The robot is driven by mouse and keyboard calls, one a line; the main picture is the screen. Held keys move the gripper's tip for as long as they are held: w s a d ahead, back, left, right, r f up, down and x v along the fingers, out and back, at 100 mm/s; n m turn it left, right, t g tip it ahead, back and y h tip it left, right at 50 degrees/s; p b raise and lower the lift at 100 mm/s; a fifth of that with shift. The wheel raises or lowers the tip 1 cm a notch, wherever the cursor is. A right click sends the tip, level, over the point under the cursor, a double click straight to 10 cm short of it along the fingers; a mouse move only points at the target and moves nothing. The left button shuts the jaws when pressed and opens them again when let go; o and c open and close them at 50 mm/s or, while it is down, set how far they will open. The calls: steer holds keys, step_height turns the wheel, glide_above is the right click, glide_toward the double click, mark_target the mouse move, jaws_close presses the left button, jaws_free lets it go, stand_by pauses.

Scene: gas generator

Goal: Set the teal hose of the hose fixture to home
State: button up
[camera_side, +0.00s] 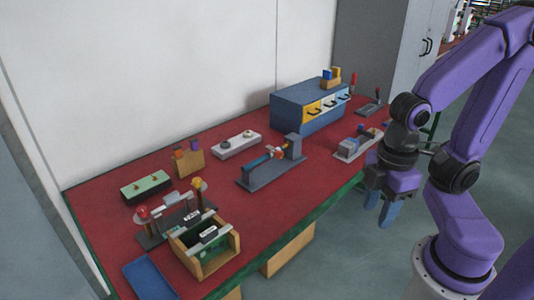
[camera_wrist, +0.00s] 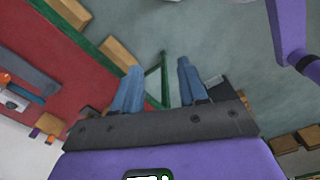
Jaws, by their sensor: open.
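The hose fixture (camera_side: 270,175) is a dark grey base with an upright grey block at its right end, in the middle of the red table in the side view. The teal hose (camera_side: 257,163) lies along the base, with red and pale parts at its right end near the block. In the wrist view a teal piece (camera_wrist: 22,91) beside an orange-red part shows at the left edge, cut off by the frame. My gripper (camera_side: 381,208) is open and empty, pointing down off the table's front right edge, well apart from the fixture. It also shows in the wrist view (camera_wrist: 158,78).
A blue drawer box (camera_side: 292,113) stands behind right of the fixture, and a grey device (camera_side: 355,147) right of it. A white block (camera_side: 237,145) lies behind. A wooden box (camera_side: 203,265) and a blue tray (camera_side: 150,279) are at front left. Red table surface is free before the fixture.

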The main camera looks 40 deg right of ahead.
stand_by(0.3)
steer(key=shift+o, duration=0.7)
steer(key=w+a+r+n, duration=0.15)
steer(key=w+a, duration=0.25)
steer(key=w, duration=0.7)
steer(key=n+t, duration=0.2)
steer(key=n, duration=0.2)
glide_above(258, 159)
steer(key=s, duration=0.4)
step_height(258, 159, down, 2)
steer(key=f, duration=0.1)
steer(key=w+f, duration=0.1)
steer(key=f, duration=0.4)
steer(key=w+f, duration=0.1)
steer(key=f, duration=0.4)
steer(key=w+f, duration=0.1)
steer(key=f, duration=0.4)
steer(key=shift+w+f, duration=0.35)
steer(key=shift+c, duration=0.4)
